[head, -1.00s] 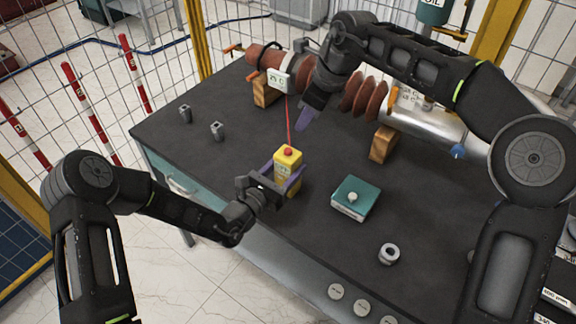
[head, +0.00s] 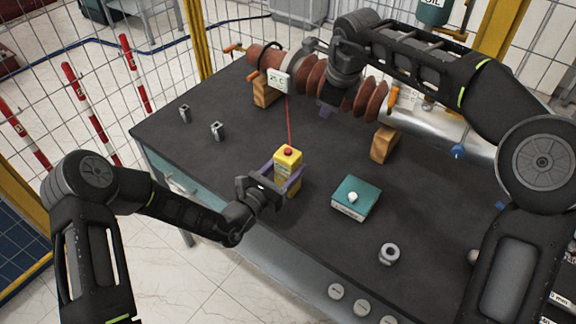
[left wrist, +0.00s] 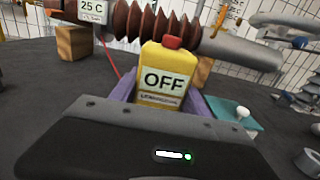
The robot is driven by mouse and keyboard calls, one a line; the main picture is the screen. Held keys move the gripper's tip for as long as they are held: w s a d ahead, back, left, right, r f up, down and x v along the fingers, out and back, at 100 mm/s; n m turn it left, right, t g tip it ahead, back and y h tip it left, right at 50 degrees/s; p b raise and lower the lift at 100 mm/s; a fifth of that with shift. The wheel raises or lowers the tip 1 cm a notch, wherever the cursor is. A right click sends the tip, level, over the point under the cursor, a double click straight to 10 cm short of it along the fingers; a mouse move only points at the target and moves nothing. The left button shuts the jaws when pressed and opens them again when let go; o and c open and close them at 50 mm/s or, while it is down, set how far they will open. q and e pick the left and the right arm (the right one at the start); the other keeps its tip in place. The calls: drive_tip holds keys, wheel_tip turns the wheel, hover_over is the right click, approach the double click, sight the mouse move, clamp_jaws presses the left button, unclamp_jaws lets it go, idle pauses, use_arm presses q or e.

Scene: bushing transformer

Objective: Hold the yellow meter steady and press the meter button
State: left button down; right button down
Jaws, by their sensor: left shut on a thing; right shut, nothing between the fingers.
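The yellow meter (head: 287,172) stands upright on the dark table, with a red button (head: 288,151) on its top. My left gripper (head: 287,180) is shut on the meter, one purple finger on each side. In the left wrist view the meter (left wrist: 163,95) shows an "OFF" display, and its red button (left wrist: 172,42) is uncovered. My right gripper (head: 326,111) is shut and empty, in front of the brown ribbed bushing (head: 368,100), up and to the right of the meter. Its fingertips are mostly hidden by its own body.
A teal box (head: 357,196) with a white knob is right of the meter. A metal ring (head: 389,253) lies nearer the front edge. Two small metal parts (head: 217,130) are at the left. A red line runs from the meter to the bushing. Wooden blocks (head: 384,143) support the bushing.

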drive_tip(key=w+d+r+n+t+h, duration=0.25)
drive_tip(key=w+d+r+t, duration=0.3)
drive_tip(key=w, duration=0.35)
drive_tip(key=w+a+r+n+t+y, duration=0.4)
drive_tip(key=r+n+t, duration=0.1)
drive_tip(key=r+n, duration=0.25)
drive_tip(key=s+a+f+n+g+y, duration=0.3)
drive_tip(key=s+a+n+y, duration=0.2)
drive_tip(key=a+n, duration=0.35)
drive_tip(key=s+a+f+n+g, duration=0.1)
drive_tip(key=s+f+n+g, duration=0.6)
drive_tip(key=s+f, duration=0.2)
drive_tip(key=shift+s+f, duration=0.35)
drive_tip(key=shift+s, duration=0.35)
